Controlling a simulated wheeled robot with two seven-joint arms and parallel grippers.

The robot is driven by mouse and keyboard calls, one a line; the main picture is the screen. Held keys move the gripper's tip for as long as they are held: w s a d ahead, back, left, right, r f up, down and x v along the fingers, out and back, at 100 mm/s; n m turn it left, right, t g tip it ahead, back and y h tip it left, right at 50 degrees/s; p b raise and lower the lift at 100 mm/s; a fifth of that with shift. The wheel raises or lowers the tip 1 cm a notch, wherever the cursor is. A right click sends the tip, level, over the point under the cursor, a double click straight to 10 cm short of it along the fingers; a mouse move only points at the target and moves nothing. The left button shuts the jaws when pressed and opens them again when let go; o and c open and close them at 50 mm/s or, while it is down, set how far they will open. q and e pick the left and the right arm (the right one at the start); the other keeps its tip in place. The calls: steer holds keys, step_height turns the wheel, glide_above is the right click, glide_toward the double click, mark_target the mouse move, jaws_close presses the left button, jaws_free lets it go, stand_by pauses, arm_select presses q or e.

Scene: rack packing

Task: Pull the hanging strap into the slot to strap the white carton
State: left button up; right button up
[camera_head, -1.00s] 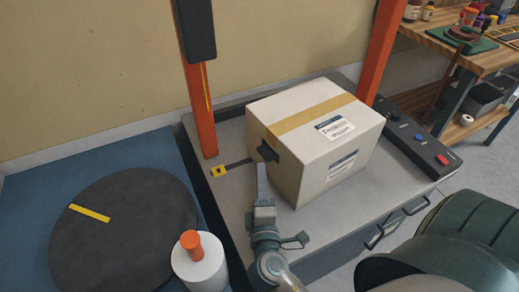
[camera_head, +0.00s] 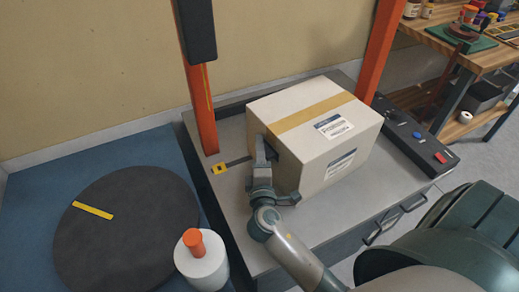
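The white carton (camera_head: 325,130) stands on the grey machine table (camera_head: 350,215), with tan tape along its top and two labels. A thin yellow strap (camera_head: 207,88) hangs along the left orange post. A small yellow piece with a dark centre (camera_head: 219,169), possibly the slot, lies at the table's left, with a dark groove running towards the carton. My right gripper (camera_head: 262,150) is at the carton's left face, in front of its dark handle hole; contact is unclear. It is apart from the strap, and its finger gap is not clear. My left gripper is out of view.
The orange posts (camera_head: 200,110) rise beside the carton; a black box (camera_head: 194,30) hangs on the left one. A white cylinder with an orange top (camera_head: 204,268) stands near the table's left front. A button panel (camera_head: 415,138) is on the right.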

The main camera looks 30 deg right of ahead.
jaws_close()
steer(key=shift+f, duration=0.1)
stand_by(1.2)
